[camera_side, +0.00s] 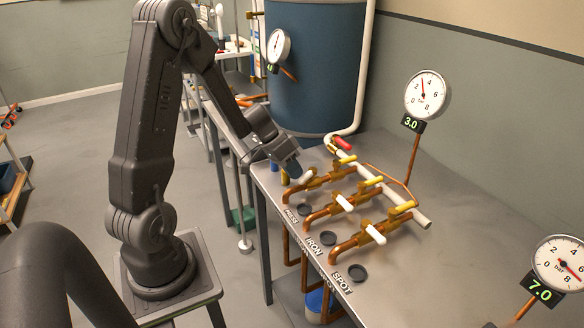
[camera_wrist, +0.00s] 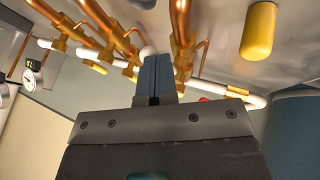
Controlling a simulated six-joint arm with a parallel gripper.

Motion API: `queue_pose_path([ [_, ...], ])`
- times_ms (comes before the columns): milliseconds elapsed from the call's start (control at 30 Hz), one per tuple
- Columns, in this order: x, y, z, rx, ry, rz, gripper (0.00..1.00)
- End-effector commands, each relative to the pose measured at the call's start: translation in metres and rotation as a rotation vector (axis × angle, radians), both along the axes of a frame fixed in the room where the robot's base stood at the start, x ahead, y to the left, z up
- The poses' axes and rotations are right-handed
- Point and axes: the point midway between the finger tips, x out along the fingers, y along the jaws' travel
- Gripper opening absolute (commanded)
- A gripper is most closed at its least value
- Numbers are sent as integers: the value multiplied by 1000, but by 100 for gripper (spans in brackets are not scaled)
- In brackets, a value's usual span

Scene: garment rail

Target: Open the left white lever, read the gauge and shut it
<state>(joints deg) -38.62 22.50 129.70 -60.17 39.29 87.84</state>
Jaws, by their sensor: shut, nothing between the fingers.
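The left white lever (camera_side: 306,177) sits on the copper pipe behind the PRESS label. It lies roughly along its pipe, unlike the middle white lever (camera_side: 344,202) and right white lever (camera_side: 376,234), which lie across theirs. My gripper (camera_side: 297,176) is shut and empty, its tips right beside the left lever; I cannot tell whether they touch. In the wrist view my gripper (camera_wrist: 155,62) has closed fingers, with a white rounded end (camera_wrist: 148,51) just past the tips. The gauge on the stem (camera_side: 428,95) has a 3.0 display (camera_side: 411,124).
A front gauge (camera_side: 560,263) reads 7.0. Another gauge (camera_side: 278,46) is by the blue tank (camera_side: 315,85).

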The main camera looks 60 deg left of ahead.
Motion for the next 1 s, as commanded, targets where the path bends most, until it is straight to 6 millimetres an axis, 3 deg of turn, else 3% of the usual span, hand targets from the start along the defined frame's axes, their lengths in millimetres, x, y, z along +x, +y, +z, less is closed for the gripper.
queue_pose_path([
  [900,18,-48,-3,-5,8,-6,0],
  [1000,20,-52,-3,-6,9,70,0],
])
